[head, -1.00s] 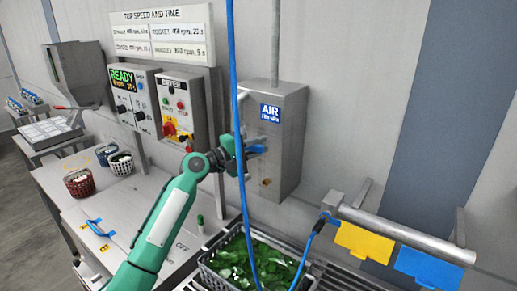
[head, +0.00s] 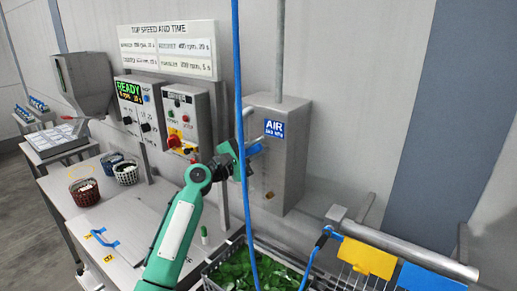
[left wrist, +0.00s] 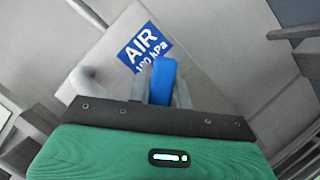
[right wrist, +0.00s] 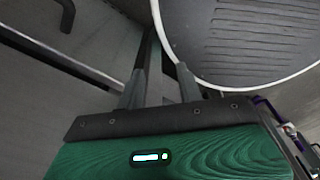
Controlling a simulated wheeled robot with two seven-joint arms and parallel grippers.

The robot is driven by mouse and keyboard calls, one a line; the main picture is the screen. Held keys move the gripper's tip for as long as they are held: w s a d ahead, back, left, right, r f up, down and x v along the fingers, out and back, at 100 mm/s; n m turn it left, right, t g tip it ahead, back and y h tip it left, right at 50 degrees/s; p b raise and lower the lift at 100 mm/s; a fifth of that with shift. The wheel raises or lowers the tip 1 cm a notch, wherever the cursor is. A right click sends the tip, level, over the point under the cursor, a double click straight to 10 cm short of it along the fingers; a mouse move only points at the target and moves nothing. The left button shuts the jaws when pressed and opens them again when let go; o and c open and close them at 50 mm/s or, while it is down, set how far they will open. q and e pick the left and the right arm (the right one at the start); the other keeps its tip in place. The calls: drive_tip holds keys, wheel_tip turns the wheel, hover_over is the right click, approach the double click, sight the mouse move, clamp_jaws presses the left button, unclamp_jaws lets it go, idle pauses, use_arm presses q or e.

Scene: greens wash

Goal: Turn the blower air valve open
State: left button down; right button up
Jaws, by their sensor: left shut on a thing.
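The grey air box (head: 294,160) with the blue "AIR" label (head: 274,128) is on the wall in the head view. The valve's blue handle (head: 254,150) is at the box's left side. My left gripper (head: 238,156) is at the handle, partly behind the hanging blue hose. In the left wrist view, the blue handle (left wrist: 163,80) is between the fingers of my left gripper (left wrist: 162,92), which is shut on it. The label is tilted in that view. The valve body is mostly hidden. My right gripper (right wrist: 160,88) shows only in the right wrist view, fingers apart and empty.
A blue hose (head: 241,90) hangs in front of the box. A crate of greens (head: 212,270) stands below. A control panel (head: 186,115) with a red knob is to the left. Yellow (head: 367,257) and blue (head: 428,278) flaps hang at lower right.

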use_arm(q)
drive_tip(key=c, duration=1.3)
unclamp_jaws()
drive_tip(key=b+v, duration=0.5)
drive_tip(key=v, duration=0.8)
drive_tip(key=shift+s+a+f, duration=0.15)
drive_tip(key=shift+s+a, duration=0.05)
drive_tip(key=shift+a, duration=0.15)
